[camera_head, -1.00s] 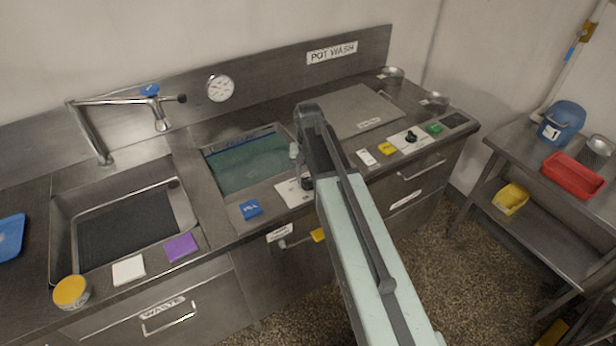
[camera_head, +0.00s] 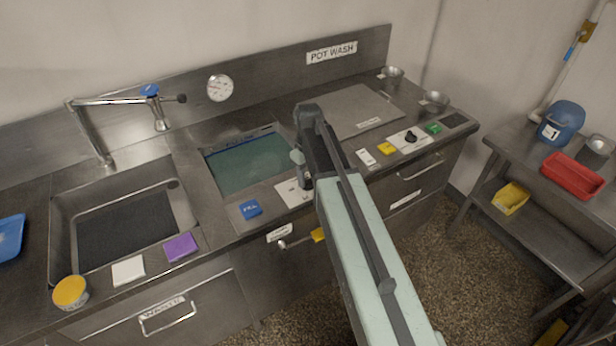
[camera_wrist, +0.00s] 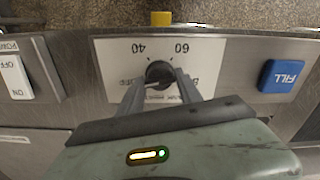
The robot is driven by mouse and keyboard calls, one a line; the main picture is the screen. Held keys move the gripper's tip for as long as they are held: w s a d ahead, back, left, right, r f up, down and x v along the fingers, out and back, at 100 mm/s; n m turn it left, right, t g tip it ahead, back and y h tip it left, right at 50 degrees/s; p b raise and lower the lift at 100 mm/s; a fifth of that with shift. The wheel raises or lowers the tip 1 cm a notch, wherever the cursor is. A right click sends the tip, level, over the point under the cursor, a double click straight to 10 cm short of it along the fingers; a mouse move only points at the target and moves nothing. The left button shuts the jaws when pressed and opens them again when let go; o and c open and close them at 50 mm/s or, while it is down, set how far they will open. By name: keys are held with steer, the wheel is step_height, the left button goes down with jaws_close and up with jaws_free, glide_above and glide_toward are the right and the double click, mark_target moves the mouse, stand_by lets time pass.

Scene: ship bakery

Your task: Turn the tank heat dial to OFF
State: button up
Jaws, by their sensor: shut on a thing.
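The tank heat dial is a dark round knob (camera_wrist: 159,73) on a white plate (camera_wrist: 213,52) marked with numbers such as 40 and 60. In the head view the plate (camera_head: 287,194) lies on the counter in front of the tank (camera_head: 245,163), which holds greenish water. My gripper (camera_wrist: 160,83) is shut on the knob, one finger on each side. In the head view my gripper (camera_head: 304,184) reaches down over the plate and hides most of the knob. The pointer's exact setting is not readable.
A blue FILL button (camera_head: 250,209) and a white power switch (camera_head: 366,157) flank the plate. Another black knob (camera_head: 410,137) is farther right. A yellow-handled drain valve (camera_head: 318,235) sticks out below the counter. A sink (camera_head: 62,215) is at left.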

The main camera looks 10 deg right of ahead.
mark_target(308, 179)
steer(key=shift+n, duration=0.3)
steer(key=o, duration=1.4)
steer(key=shift+r, duration=0.1)
step_height(308, 179, up, 8)
steer(key=p, duration=0.8)
steer(key=shift+f, duration=0.2)
